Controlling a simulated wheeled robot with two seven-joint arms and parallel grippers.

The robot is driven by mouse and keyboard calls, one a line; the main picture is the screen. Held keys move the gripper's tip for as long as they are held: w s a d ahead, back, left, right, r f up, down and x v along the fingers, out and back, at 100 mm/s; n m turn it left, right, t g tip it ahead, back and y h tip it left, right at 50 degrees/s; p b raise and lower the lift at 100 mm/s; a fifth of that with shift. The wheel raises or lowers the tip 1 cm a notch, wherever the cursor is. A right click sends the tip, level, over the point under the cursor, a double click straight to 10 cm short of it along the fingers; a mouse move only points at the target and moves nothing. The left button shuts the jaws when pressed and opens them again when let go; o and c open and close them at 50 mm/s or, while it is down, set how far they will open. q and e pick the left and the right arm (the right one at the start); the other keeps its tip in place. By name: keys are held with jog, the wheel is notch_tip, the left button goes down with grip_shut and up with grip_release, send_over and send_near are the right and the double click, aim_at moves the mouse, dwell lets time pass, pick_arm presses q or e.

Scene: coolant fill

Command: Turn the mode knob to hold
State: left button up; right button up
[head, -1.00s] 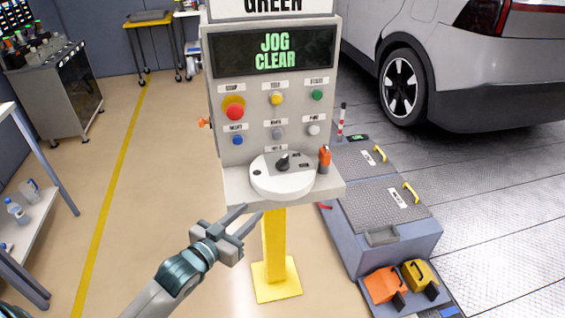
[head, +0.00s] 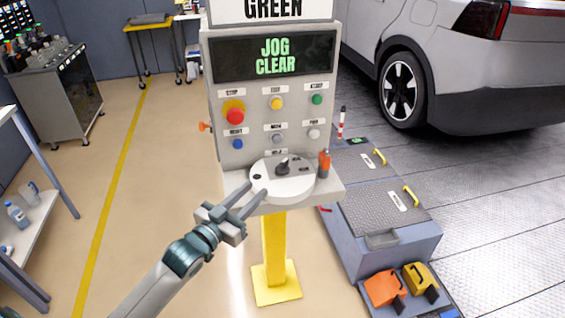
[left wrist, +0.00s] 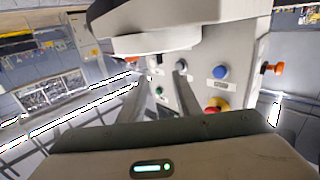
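The mode knob (head: 283,168) is a small dark knob on a round white dial plate (head: 290,186) at the front shelf of the grey control panel (head: 222,110). Its pointer looks roughly upright; its labels are too small to read. My left gripper (head: 254,193) is open and empty, with its fingers at the lower left edge of the dial plate, apart from the knob. In the left wrist view my left gripper (left wrist: 160,88) shows two spread fingers below a pale rounded body, and the knob cannot be made out. My right gripper is not in view.
A red stop button (head: 235,115) and several coloured buttons sit above the dial. An orange-topped item (head: 324,162) stands right of the dial. The screen (head: 274,55) reads "JOG CLEAR". A yellow post (head: 274,245) holds the panel.

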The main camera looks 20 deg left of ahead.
aim_at(278, 168)
pick_arm(q)
jog(key=p+x, duration=0.3)
jog(key=x, duration=1.2)
jog(key=shift+w+p, duration=0.1)
jog(key=shift+p, duration=0.25)
grip_shut()
